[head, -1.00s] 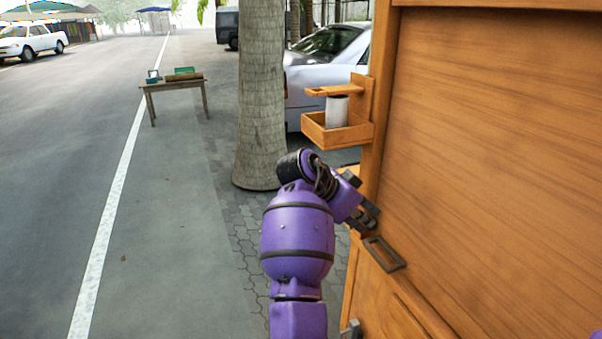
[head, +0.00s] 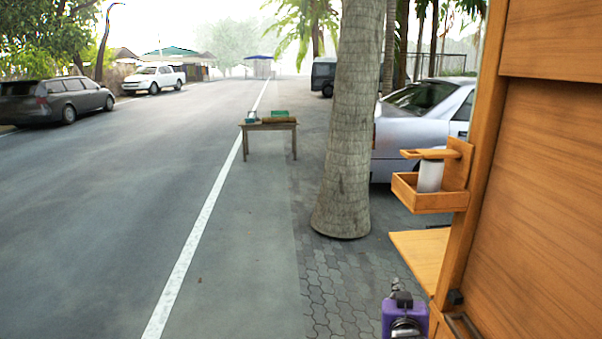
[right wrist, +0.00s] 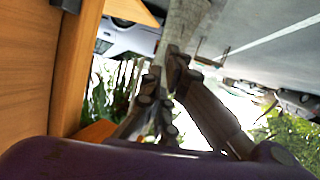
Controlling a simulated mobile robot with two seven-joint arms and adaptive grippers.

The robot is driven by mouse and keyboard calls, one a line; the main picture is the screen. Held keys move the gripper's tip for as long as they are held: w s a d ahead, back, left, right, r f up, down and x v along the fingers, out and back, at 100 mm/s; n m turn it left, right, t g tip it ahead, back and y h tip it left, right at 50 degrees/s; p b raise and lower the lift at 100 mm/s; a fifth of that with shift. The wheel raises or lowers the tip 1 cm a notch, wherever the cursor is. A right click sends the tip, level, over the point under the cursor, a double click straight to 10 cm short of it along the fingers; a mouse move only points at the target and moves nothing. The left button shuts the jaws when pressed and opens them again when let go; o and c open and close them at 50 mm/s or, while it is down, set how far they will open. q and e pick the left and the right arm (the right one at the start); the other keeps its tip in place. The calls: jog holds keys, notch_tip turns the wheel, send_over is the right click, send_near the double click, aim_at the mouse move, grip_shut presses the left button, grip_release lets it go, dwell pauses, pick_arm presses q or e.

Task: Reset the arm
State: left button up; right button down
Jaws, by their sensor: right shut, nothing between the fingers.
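My right arm (head: 405,318) shows only as a short purple and black piece at the bottom edge of the head view, close to the left side of the wooden cabinet. My right gripper (right wrist: 172,62) shows in the right wrist view with its dark fingers together and nothing held between them. It is in free air, apart from the wooden panel at the left of that view. My left gripper is in neither view.
A wooden cabinet (head: 545,190) fills the right side. A small wooden holder with a white cylinder (head: 430,176) and a lower shelf (head: 418,255) stick out from it. A tree trunk (head: 350,130), a silver car (head: 420,125) and a table (head: 268,126) stand beyond.

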jog(key=s+a+f+g+y, duration=0.1)
jog(key=s+f, duration=0.7)
jog(key=s, duration=0.7)
jog(key=s+a+f+n+g+y+p, duration=0.1)
jog(key=s+a+f+g, duration=0.1)
jog(key=s+f, duration=0.7)
jog(key=s+a+f+n+g+y+p, duration=0.1)
jog(key=s+f, duration=0.7)
jog(key=s, duration=1.3)
jog(key=shift+s+a+f+g+y, duration=0.2)
jog(key=shift+a+f+g+y, duration=0.1)
jog(key=shift+g+y, duration=0.35)
